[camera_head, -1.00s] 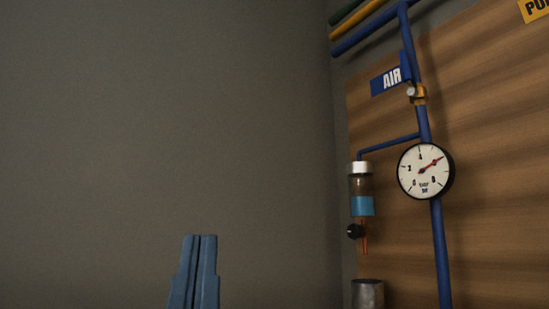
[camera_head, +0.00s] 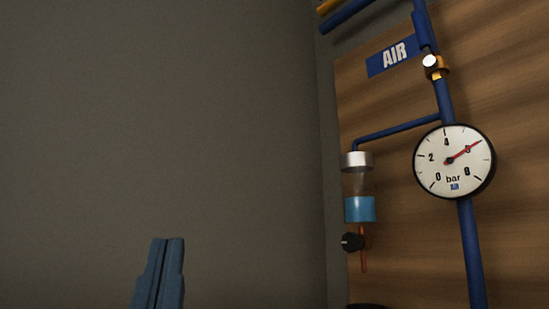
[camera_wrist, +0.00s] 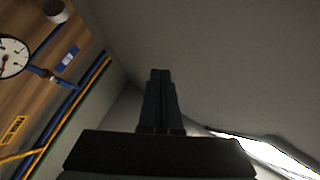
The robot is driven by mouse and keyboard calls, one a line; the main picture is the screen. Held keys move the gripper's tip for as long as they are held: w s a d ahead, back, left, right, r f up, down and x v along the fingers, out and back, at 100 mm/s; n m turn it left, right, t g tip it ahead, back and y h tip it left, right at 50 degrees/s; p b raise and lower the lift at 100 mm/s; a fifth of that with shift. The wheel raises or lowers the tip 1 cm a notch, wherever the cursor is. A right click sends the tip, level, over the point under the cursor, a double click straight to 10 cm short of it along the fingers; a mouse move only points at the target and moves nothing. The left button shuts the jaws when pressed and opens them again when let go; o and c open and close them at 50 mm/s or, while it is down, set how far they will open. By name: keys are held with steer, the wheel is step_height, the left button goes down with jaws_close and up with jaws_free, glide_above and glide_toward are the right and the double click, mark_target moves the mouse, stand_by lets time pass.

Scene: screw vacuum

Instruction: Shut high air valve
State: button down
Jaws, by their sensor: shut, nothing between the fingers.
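The high air valve (camera_head: 435,67) is a brass fitting with a pale round knob on the blue vertical pipe, just right of the blue AIR sign (camera_head: 394,56). In the wrist view the AIR sign (camera_wrist: 68,57) is at the left, and the valve (camera_wrist: 50,77) looks small and dark beside it. My gripper (camera_head: 168,241) shows at the bottom left of the head view, its two blue fingers shut together and empty. It also shows in the middle of the wrist view (camera_wrist: 160,72). It is well apart from the valve, to its left and lower in the head view.
A round pressure gauge (camera_head: 454,161) sits on the pipe below the valve. A filter bowl with blue liquid (camera_head: 359,208) and a black knob (camera_head: 352,242) hang left of it on the wooden panel (camera_head: 400,265). The grey wall (camera_head: 160,120) side is clear.

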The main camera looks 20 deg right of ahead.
mark_target(423, 36)
steer(key=w+d+r+n+g+h+p, duration=0.1)
steer(key=w+d+r+g+h+p, duration=0.4)
steer(key=r, duration=0.4)
steer(key=w+d+r+n+g+h+p, duration=0.1)
steer(key=w+d+r+g+h+p, duration=0.15)
steer(key=w+d+r+h, duration=0.55)
steer(key=s+d+r+n+g+p, duration=0.1)
steer(key=s+d+r+g, duration=0.1)
steer(key=r, duration=0.3)
steer(key=s+d+r+n+g+h+p, duration=0.1)
steer(key=s+d+r+g+p, duration=0.1)
steer(key=s+d+r+g, duration=0.1)
steer(key=s+d+r+n+g+p, duration=0.1)
steer(key=s+d+r+n+g, duration=0.1)
steer(key=s+r+g, duration=0.2)
step_height(423, 36, up, 4)
steer(key=shift+s+d+f+g+h, duration=0.1)
steer(key=shift+s+d+g+h, duration=0.25)
steer(key=shift+g, duration=0.4)
steer(key=p+x, duration=0.6)
steer(key=x, duration=0.4)
steer(key=s, duration=0.4)
steer(key=shift+d+f, duration=0.1)
steer(key=shift+d, duration=0.2)
